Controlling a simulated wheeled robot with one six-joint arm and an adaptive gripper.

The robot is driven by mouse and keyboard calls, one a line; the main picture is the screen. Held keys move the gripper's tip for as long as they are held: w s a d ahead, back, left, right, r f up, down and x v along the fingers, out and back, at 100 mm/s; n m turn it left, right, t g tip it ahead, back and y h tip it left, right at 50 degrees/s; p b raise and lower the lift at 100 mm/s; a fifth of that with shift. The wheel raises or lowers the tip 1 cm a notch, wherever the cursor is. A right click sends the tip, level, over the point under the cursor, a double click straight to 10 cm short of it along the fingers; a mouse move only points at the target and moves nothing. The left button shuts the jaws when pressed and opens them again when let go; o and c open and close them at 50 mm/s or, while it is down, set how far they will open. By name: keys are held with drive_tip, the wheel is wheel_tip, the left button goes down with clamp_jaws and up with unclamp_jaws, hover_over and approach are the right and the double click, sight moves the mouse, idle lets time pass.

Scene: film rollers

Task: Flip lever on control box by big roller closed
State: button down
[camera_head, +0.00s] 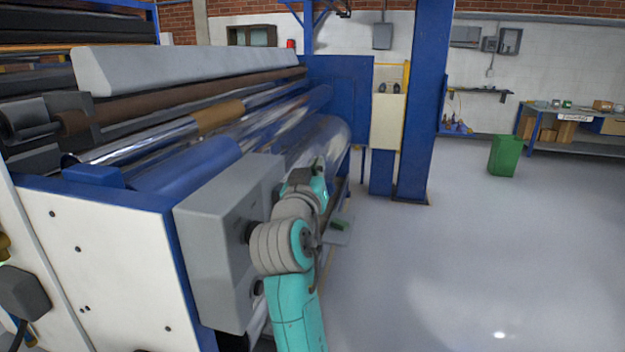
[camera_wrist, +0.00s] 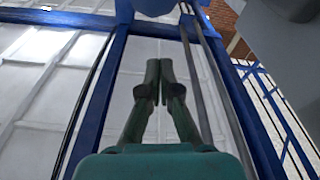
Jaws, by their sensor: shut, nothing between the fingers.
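The grey control box (camera_head: 222,245) is fixed to the end of the roller machine, beside the big film-covered roller (camera_head: 318,138). Dark round fittings (camera_head: 257,288) show on its right face, partly behind my arm. I cannot make out the lever or its position. My gripper shows in the wrist view (camera_wrist: 153,82), its two fingers together and empty. No lever shows near the fingertips there. In the head view my arm stands in front of the box's right side, and the fingers cannot be picked out.
The machine's white end panel (camera_head: 105,265) fills the left. A blue post (camera_head: 425,100) and cream panel (camera_head: 388,122) stand behind the arm. A green bin (camera_head: 504,156) and a workbench (camera_head: 575,145) are farther back. The floor at right is clear.

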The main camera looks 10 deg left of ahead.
drive_tip(key=w, duration=0.2)
drive_tip(key=shift+w+r, duration=0.2)
drive_tip(key=shift+w, duration=0.2)
drive_tip(key=f, duration=0.2)
drive_tip(key=shift+s+d+f, duration=0.2)
drive_tip(key=shift+d+f, duration=0.05)
drive_tip(key=shift+f, duration=0.15)
drive_tip(key=shift+s+d+f, duration=0.15)
drive_tip(key=shift+f, duration=0.35)
drive_tip(key=shift+d+f, duration=0.1)
drive_tip(key=shift+f, duration=0.05)
drive_tip(key=shift+d+f+m+h, duration=0.3)
drive_tip(key=shift+d+f+m, duration=0.2)
drive_tip(key=shift+f+m, duration=0.4)
wheel_tip(320, 180, down, 9)
drive_tip(key=d+m+h, duration=0.1)
drive_tip(key=m, duration=0.7)
drive_tip(key=shift+m+h, duration=0.3)
drive_tip(key=shift+h, duration=0.1)
drive_tip(key=shift+s+f+g, duration=0.1)
drive_tip(key=shift+f+g, duration=0.2)
drive_tip(key=shift+f, duration=0.05)
